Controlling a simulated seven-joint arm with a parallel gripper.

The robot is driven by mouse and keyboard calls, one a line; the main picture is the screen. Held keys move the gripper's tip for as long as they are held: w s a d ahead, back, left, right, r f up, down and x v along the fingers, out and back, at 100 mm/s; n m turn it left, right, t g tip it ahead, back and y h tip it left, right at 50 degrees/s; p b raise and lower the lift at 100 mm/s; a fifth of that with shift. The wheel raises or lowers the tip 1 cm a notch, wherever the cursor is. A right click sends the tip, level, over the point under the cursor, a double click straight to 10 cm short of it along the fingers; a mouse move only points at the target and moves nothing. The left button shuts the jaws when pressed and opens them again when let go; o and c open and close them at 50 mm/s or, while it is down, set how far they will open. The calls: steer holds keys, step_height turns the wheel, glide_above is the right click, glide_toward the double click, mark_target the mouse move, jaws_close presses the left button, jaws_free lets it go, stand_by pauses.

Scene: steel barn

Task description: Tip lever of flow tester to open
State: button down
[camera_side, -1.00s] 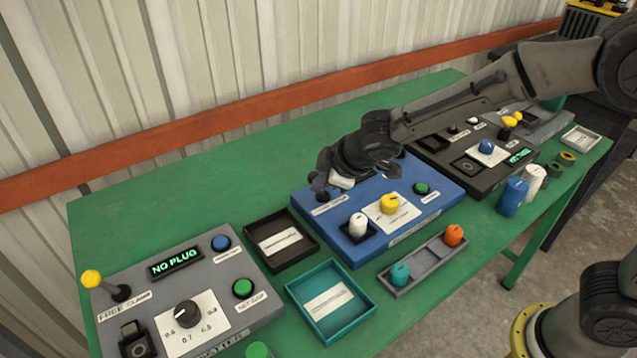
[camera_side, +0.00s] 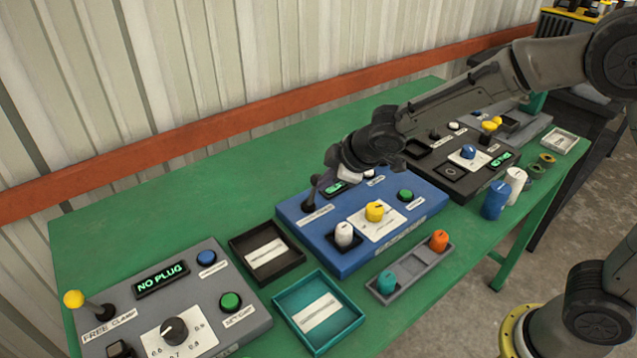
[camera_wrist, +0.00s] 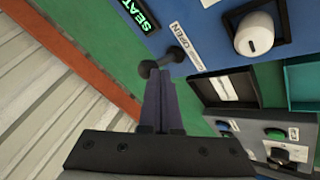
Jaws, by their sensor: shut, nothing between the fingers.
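The blue panel (camera_side: 350,255) stands mid-table in the side view, with a black lever (camera_side: 314,190) at its back left corner. The lever leans up from its base, and its dark round knob (camera_wrist: 148,68) shows in the wrist view beside a label reading OPEN. I cannot tell which panel is named the flow tester. My gripper (camera_side: 332,160) is over the back edge of this panel, close to the lever. In the wrist view my fingers (camera_wrist: 158,80) are together and empty, their tips at or just short of the knob; contact is unclear.
A grey panel (camera_side: 218,312) with a yellow-tipped lever stands left, a black panel (camera_side: 480,185) right. Black (camera_side: 238,246) and teal (camera_side: 279,304) trays lie between.

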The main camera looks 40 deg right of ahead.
steer(key=shift+d+f, duration=0.2)
steer(key=shift+d, duration=0.4)
steer(key=shift+s+f, duration=0.1)
steer(key=shift+f, duration=0.05)
